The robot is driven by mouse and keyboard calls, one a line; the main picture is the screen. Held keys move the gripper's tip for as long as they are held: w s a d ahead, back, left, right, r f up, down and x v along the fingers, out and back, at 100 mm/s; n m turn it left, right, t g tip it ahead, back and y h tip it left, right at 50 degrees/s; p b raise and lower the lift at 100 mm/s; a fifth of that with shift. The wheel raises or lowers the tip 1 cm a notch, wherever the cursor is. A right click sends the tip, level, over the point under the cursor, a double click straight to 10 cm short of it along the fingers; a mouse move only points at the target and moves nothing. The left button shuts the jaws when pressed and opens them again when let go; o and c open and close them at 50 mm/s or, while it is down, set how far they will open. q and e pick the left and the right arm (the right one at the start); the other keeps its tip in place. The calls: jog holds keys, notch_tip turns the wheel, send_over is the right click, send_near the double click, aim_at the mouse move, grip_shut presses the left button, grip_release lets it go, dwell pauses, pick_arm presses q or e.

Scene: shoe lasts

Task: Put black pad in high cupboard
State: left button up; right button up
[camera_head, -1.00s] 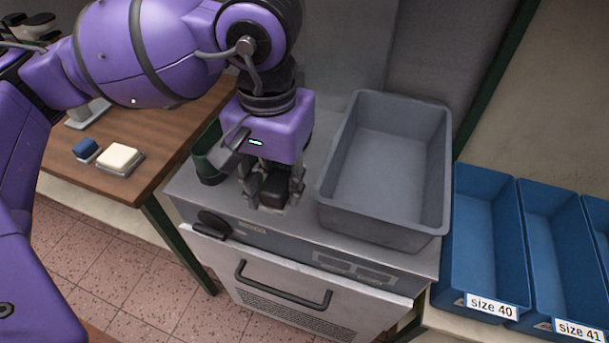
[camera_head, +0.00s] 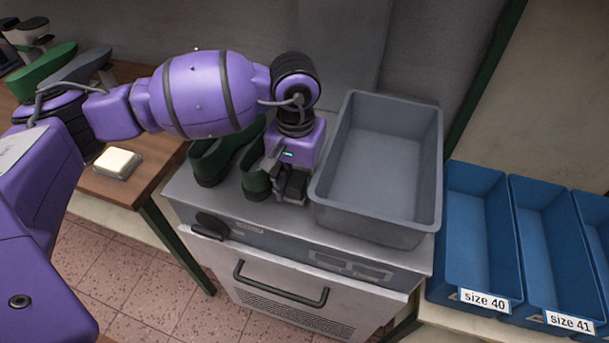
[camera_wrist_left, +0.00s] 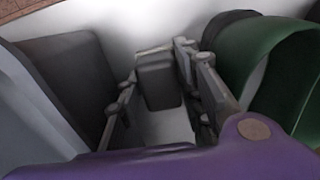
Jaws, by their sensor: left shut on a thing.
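My left gripper (camera_head: 291,198) is over the metal top of the appliance, between the green shoe lasts and the grey bin. It is shut on the black pad (camera_head: 292,184), a small dark block. In the left wrist view the black pad (camera_wrist_left: 158,80) sits between the two fingers (camera_wrist_left: 165,95). I cannot tell whether the pad touches the metal top. No high cupboard is recognisable in these views. My right gripper is not in view.
A grey bin (camera_head: 325,195) stands close to the right of the gripper. Green lasts (camera_head: 208,165) stand close on its left. Blue bins (camera_head: 468,255) labelled by size are at the right. A wooden table (camera_head: 150,180) with a cream block (camera_head: 118,163) is at the left.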

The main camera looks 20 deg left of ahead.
pick_arm(q)
jog(key=shift+f, duration=0.25)
jog(key=o, duration=1)
jog(key=shift+c, duration=0.2)
jog(key=shift+o, duration=0.3)
jog(key=shift+r, duration=0.2)
